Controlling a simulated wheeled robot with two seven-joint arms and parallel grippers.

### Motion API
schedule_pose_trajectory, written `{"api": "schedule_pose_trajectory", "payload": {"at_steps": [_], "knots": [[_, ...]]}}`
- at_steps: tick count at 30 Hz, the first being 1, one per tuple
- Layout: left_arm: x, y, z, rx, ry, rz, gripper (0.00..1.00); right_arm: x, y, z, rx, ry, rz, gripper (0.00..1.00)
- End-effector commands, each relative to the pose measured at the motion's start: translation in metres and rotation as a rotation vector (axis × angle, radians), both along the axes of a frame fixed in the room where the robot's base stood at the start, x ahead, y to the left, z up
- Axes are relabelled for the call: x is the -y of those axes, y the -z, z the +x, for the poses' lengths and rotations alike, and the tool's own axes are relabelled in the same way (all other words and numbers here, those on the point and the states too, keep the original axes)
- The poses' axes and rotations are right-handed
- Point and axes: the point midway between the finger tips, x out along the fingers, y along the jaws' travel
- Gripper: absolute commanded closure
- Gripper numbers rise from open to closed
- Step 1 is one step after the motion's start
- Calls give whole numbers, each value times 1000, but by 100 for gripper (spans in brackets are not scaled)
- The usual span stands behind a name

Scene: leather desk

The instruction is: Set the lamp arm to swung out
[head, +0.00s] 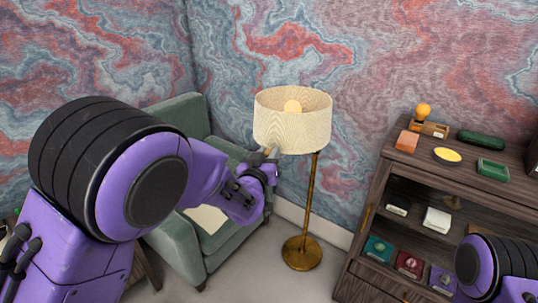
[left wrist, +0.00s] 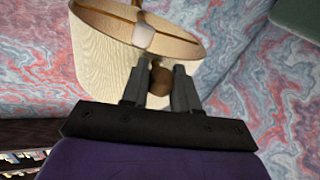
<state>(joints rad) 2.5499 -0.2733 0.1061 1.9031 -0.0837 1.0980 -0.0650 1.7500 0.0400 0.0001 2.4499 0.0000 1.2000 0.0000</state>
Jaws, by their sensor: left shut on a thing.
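The floor lamp has a cream fabric shade (head: 292,130), a brass pole (head: 311,195) and a round brass base (head: 301,253) on the floor. The shade sits to the left of the pole top. My left gripper (head: 270,162) is just below the shade's lower left side. In the left wrist view, my left gripper (left wrist: 161,72) is shut on a brown knob-like part (left wrist: 160,82) of the lamp, beside the open rim of the shade (left wrist: 100,52). The lamp arm itself is mostly hidden by the shade. My right gripper is out of view.
A green armchair (head: 177,112) stands behind my left arm. A dark wooden shelf unit (head: 371,215) stands at the right, with a small orange-bulb lamp (head: 423,111), a yellow dish (head: 447,155) and green items on top. Floor around the lamp base is clear.

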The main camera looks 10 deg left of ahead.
Motion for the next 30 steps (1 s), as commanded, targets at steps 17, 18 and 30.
{"api": "schedule_pose_trajectory", "payload": {"at_steps": [17,18,30], "knots": [[1,0,-9,5,2,-2,48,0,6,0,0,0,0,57],[0,1,-17,5,2,-1,48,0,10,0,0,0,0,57],[-6,-1,-98,6,0,-3,48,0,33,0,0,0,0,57]]}}
